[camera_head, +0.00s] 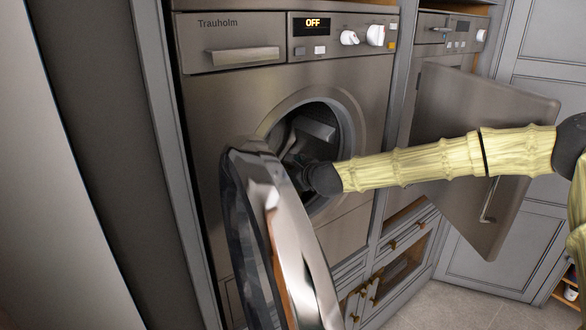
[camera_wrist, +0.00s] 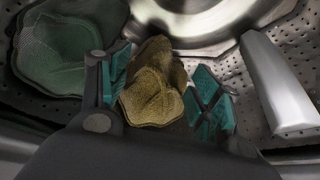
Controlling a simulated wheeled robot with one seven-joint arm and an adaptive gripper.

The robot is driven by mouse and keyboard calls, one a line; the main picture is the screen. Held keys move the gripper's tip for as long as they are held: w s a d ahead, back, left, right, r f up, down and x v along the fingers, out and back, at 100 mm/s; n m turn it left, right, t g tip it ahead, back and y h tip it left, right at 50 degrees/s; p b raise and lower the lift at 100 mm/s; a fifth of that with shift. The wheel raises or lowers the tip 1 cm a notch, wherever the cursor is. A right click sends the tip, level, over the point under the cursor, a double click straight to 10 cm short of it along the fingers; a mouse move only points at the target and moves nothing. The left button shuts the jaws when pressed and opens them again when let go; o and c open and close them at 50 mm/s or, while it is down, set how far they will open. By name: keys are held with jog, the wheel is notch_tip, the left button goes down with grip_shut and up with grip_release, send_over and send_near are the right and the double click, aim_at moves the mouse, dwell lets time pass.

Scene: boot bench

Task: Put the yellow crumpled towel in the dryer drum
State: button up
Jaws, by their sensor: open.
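The dryer drum shows through the round opening in the head view (camera_head: 322,112), and its perforated metal wall fills much of the wrist view (camera_wrist: 292,62). My arm reaches in past the open round door (camera_head: 292,235). My gripper (camera_wrist: 163,92) is inside the drum and open, with teal pads on both fingers. The yellow crumpled towel (camera_wrist: 153,98) lies inside the drum between the two fingers. I cannot tell whether a pad touches it. In the head view the towel is hidden, and my fingertips are hidden too.
A grey-green cloth (camera_wrist: 55,50) lies in the drum left of my gripper. A metal drum paddle (camera_wrist: 278,85) is close on the right. The dryer panel reads OFF (camera_head: 313,22). A second appliance's door (camera_head: 475,120) stands open at right, behind my arm.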

aim_at(284, 169)
jog(key=x, duration=0.2)
jog(key=p+x, duration=0.1)
jog(key=x, duration=0.2)
jog(key=shift+d+f, duration=0.2)
jog(key=shift+w+a+p, duration=0.25)
jog(key=shift+a+p, duration=0.05)
jog(key=shift+p, duration=0.1)
jog(key=shift+w+a+f, duration=0.2)
jog(key=shift+w+f, duration=0.2)
jog(key=shift+w, duration=0.1)
jog(key=shift+s+r, duration=0.1)
jog(key=shift+s, duration=0.05)
jog(key=c, duration=1.3)
jog(key=o, duration=0.4)
jog(key=c, duration=0.3)
